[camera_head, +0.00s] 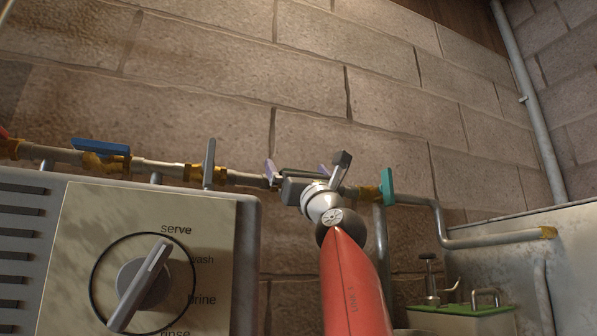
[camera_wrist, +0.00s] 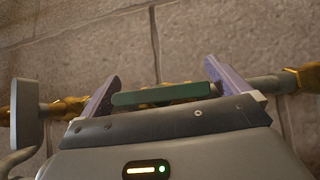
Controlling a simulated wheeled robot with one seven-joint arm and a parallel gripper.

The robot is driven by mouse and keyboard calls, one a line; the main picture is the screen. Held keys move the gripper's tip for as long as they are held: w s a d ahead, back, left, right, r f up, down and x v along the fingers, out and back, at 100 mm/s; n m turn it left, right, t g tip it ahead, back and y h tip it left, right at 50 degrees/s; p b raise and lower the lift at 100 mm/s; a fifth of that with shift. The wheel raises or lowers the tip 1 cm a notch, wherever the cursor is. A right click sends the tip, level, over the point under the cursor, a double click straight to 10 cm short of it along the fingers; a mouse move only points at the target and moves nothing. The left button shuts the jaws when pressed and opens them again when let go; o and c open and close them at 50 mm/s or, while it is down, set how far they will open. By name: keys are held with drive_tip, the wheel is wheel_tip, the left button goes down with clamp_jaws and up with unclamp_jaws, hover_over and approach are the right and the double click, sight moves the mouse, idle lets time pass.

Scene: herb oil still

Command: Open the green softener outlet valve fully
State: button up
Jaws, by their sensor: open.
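The green valve handle (camera_wrist: 165,94) shows in the wrist view as a dark green bar. It lies roughly along the pipe, between the two purple fingers of my gripper (camera_wrist: 160,82). The fingers are spread wide, one beyond each end of the bar, with a gap at the left end; I cannot tell whether the right finger touches it. In the head view my gripper (camera_head: 298,171) is at the pipe, right of the grey lever. There the handle is mostly hidden by my gripper, and its colour is hard to make out. The brass valve body is partly hidden behind the handle.
Along the pipe are a blue handle (camera_head: 101,147) lying lengthwise, an upright grey lever (camera_head: 209,163) and an upright teal handle (camera_head: 387,186). A control panel with a dial (camera_head: 145,284) stands at lower left. A metal tank (camera_head: 535,240) is at right.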

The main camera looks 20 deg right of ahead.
drive_tip(key=b+v, duration=0.7)
drive_tip(key=b, duration=0.1)
drive_tip(key=shift+s+f, duration=0.25)
drive_tip(key=shift+s, duration=0.05)
idle(0.4)
